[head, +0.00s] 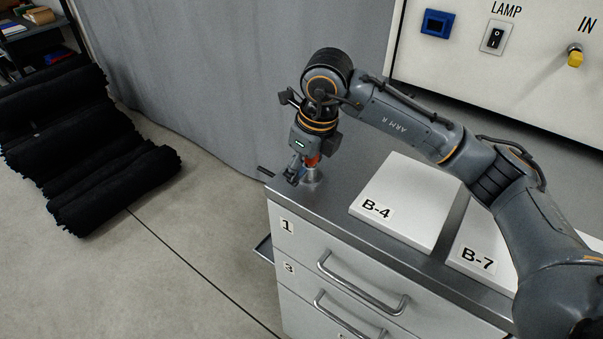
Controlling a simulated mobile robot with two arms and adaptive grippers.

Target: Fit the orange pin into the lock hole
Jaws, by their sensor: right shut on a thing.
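My right gripper (300,172) points down over the far left corner of the grey cabinet top. It is shut on the orange pin (313,160), of which only a small orange part shows beside the fingers. Below the pin, a small metal fitting (312,177) stands on the cabinet top close to the corner. The gripper hides much of it. I cannot tell whether the pin is in a hole there or just above it. My left gripper is not in view.
White plates B-4 (408,200) and B-7 (484,262) lie on the cabinet top (345,170). Drawers with bar handles (362,284) are below. A wall panel (540,50) with switches stands behind. Black rolls (115,190) lie on the floor at left.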

